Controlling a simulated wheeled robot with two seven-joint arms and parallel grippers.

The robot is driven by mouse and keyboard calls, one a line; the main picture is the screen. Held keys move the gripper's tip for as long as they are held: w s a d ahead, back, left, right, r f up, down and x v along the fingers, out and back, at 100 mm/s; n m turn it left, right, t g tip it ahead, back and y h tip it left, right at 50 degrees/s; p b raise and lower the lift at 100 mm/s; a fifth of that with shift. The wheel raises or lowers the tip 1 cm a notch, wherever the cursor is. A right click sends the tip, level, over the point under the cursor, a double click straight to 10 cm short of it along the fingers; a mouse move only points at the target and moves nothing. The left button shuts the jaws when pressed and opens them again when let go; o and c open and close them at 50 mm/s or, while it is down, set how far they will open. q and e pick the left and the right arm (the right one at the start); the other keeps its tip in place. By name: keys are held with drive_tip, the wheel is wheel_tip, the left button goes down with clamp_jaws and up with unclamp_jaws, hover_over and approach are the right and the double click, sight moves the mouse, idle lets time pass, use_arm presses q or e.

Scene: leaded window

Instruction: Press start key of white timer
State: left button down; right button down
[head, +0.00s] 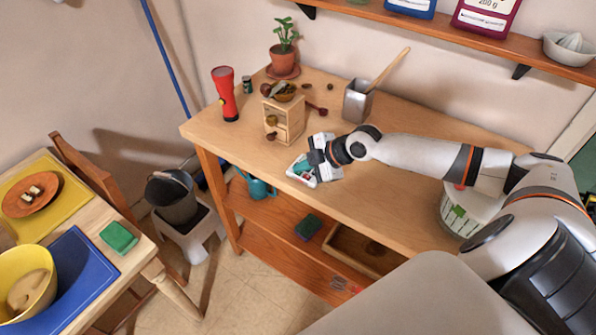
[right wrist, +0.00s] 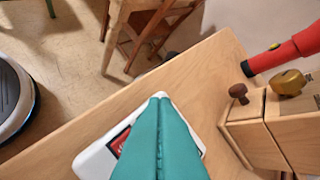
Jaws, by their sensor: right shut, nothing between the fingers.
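The white timer (right wrist: 92,163) lies on the wooden worktop. In the right wrist view it sits under my fingers, with part of a dark and red face showing at their left. In the head view the timer (head: 328,175) is near the worktop's front edge, partly covered by my right gripper (head: 303,168). That gripper is shut and empty, its teal fingers (right wrist: 160,98) together over the timer. Whether the tips touch it I cannot tell. The start key is not distinguishable, and my fingers cover much of the timer's face. My left gripper is not in view.
A wooden coffee grinder (head: 284,119) stands behind the timer, with a red torch (head: 226,93) to its left. A metal tin (head: 357,101) with a wooden stick is behind my right wrist. A potted plant (head: 284,58) stands at the back. The worktop's front edge is close.

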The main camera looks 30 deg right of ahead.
sight(303, 175)
drive_tip(key=shift+r+p, duration=0.65)
drive_tip(key=shift+r, duration=0.1)
wheel_tip(303, 175, up, 5)
drive_tip(key=p, duration=0.4)
idle(0.9)
